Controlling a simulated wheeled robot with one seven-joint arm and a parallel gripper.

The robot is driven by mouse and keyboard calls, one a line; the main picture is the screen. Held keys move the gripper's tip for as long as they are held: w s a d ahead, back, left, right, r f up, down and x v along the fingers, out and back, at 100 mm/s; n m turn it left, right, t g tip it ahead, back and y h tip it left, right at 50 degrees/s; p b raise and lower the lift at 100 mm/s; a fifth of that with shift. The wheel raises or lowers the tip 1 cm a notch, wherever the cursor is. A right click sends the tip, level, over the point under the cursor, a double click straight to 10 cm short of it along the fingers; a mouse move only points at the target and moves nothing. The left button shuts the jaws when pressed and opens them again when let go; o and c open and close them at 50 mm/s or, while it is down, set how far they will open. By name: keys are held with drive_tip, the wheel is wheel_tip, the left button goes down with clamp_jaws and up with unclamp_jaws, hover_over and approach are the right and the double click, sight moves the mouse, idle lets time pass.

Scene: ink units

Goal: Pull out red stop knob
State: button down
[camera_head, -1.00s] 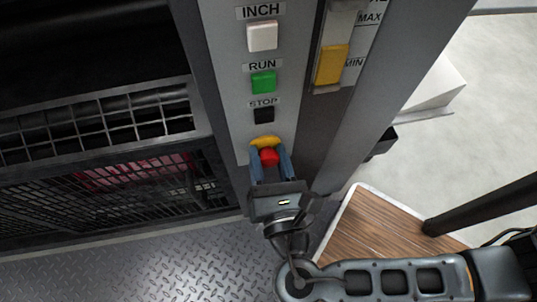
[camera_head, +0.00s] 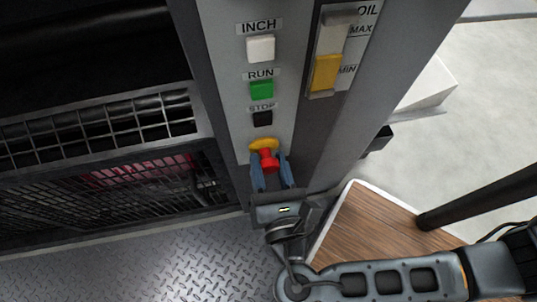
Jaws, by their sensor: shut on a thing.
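The red stop knob (camera_head: 268,160) sits on a round yellow base (camera_head: 264,145) low on the grey control panel, below the black STOP button. A length of red stem shows between the knob's head and the yellow base. My gripper (camera_head: 271,170) comes from below with one blue finger on each side of the knob. It is shut on the knob, whose head lies between the fingertips. The fingers' exact contact is too small to see.
Above the knob are the black STOP button (camera_head: 263,118), the green RUN button (camera_head: 262,89) and the white INCH button (camera_head: 260,48). A yellow oil gauge (camera_head: 325,72) is to the right. A metal mesh guard (camera_head: 120,185) is at left. A wooden-topped surface (camera_head: 375,235) is at lower right.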

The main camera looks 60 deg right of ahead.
drive_tip(key=c, duration=0.6)
unclamp_jaws()
drive_tip(key=shift+s+a, duration=0.1)
drive_tip(key=p+v, duration=0.1)
drive_tip(key=v, duration=0.7)
drive_tip(key=shift+p, duration=0.4)
